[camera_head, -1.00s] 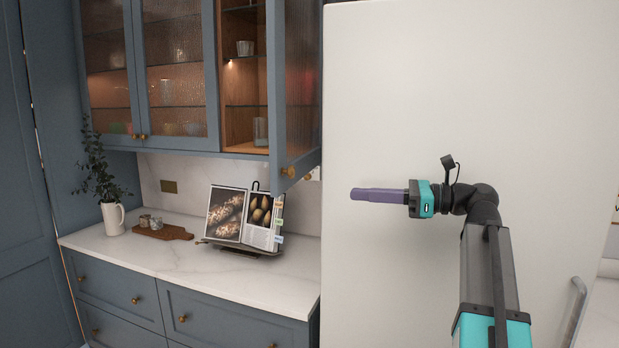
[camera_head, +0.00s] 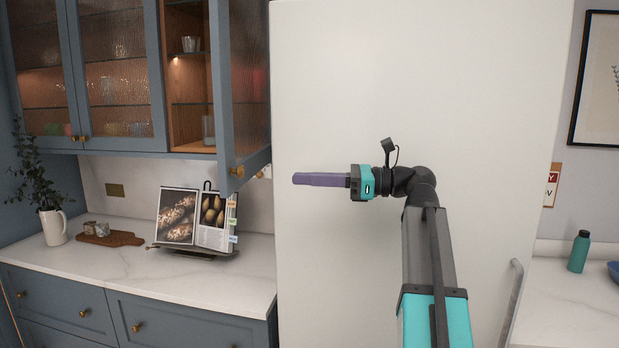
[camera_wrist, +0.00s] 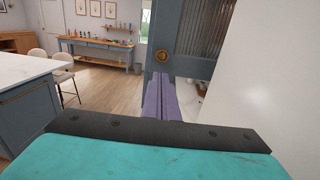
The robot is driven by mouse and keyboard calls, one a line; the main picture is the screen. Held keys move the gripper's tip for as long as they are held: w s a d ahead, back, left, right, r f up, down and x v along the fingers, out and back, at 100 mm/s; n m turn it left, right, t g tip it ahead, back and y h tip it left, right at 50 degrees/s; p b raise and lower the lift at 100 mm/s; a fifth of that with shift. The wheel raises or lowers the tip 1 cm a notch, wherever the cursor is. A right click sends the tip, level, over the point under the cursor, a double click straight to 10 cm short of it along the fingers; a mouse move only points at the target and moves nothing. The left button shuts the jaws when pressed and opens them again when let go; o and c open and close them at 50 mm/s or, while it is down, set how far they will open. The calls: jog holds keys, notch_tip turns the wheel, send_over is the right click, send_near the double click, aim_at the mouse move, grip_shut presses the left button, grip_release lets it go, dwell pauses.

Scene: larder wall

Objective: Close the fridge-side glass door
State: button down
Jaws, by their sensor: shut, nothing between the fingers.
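The fridge-side glass door (camera_head: 242,95) stands open in the head view, swung out from the wall cabinet beside the fridge. It has a blue-grey frame, ribbed glass and a brass knob (camera_head: 237,172) low on its frame. In the wrist view the door (camera_wrist: 190,66) and its round brass knob (camera_wrist: 190,55) show beyond the fingertips. My gripper (camera_head: 296,179) is shut and empty, its purple fingers pointing left in front of the fridge. In the head view the fingertips are right of the knob and appear apart from the door. The shut fingers also show in the wrist view (camera_wrist: 161,76).
The white fridge (camera_head: 430,80) stands behind my arm. A cookbook on a stand (camera_head: 197,218), a plant in a white jug (camera_head: 53,226) and a wooden board (camera_head: 112,238) sit on the left counter. A green bottle (camera_head: 579,252) stands at right.

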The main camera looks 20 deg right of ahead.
jog(key=p, duration=0.3)
send_near(243, 177)
jog(key=x, duration=0.4)
jog(key=shift+w+a+r, duration=0.1)
jog(key=shift+w+a, duration=0.15)
jog(key=shift+p+x, duration=0.35)
jog(key=shift+x, duration=0.55)
